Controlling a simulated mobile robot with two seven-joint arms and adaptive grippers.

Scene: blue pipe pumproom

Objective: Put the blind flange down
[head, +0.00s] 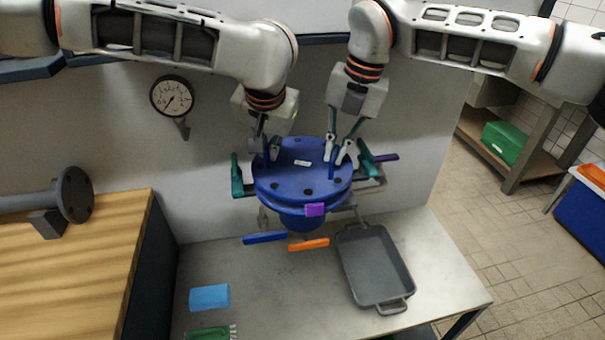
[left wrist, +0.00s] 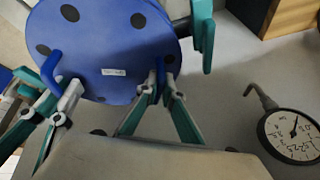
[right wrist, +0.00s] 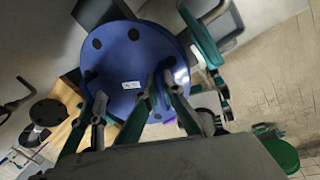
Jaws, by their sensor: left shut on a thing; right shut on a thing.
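The blind flange (head: 300,181) is a round blue disc with dark bolt holes, a small white label and two upright blue handles. It lies face up, roughly level, directly over a second blue flange (head: 305,222); I cannot tell whether they touch. My left gripper (head: 266,151) is shut on the left handle, which also shows in the left wrist view (left wrist: 160,78). My right gripper (head: 341,152) is shut on the right handle. The disc fills much of the right wrist view (right wrist: 135,55). The lower flange is mostly hidden beneath it.
Teal-handled parts (head: 237,178) flank the disc. A purple handle (head: 315,209), a blue bar (head: 265,238) and an orange bar (head: 308,244) sit below it. A grey tray (head: 378,268) and blue sponge (head: 210,297) are on the table. A gauge (head: 172,97) is on the wall.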

